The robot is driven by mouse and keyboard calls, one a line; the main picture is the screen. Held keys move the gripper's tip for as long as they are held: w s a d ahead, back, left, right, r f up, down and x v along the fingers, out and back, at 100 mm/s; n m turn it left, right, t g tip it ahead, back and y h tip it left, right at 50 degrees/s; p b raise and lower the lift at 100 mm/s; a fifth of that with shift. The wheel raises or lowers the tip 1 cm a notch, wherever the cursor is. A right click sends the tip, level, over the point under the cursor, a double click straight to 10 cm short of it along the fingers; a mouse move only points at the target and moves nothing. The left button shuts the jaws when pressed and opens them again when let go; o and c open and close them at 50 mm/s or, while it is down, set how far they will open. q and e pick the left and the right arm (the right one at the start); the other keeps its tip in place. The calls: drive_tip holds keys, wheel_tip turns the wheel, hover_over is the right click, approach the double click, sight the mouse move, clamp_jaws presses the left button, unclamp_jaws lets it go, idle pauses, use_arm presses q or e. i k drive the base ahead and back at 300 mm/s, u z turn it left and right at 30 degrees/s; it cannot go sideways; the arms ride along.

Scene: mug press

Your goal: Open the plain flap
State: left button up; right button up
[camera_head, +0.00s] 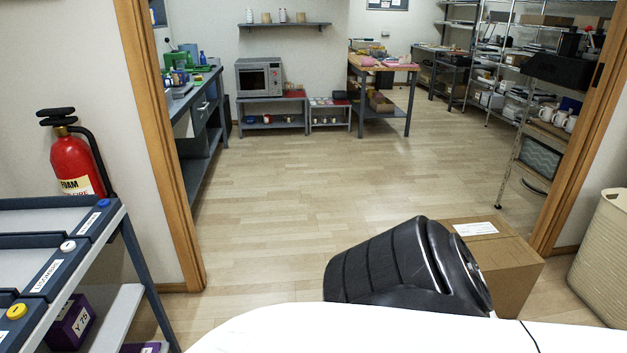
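A grey rack (130,253) with blue-grey bars stands at the left front. It has stepped pale panels, which may be flaps: one upper panel (35,218) and one lower panel (25,265). Blue (103,202), white (67,246) and yellow (17,311) knobs sit on its bars. A label (47,275) is beside the white knob; its wording is too small to read surely. I cannot tell which panel is the plain flap, and none looks clearly raised. Neither gripper shows.
A wooden door frame (165,150) opens onto clear floor (300,190). A red extinguisher (74,163) hangs at left. A large black ridged object, not identifiable, stands before a cardboard box (510,262). A woven basket (604,255) is at right. A microwave (259,77) and shelves stand beyond.

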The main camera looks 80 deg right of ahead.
sight(490, 255)
drive_tip(key=z, duration=3.95)
drive_tip(key=k, duration=0.4)
drive_tip(key=z, duration=0.55)
drive_tip(key=i, duration=1.9)
drive_tip(key=u, duration=1.75)
drive_tip(key=i, duration=0.85)
drive_tip(key=u, duration=0.75)
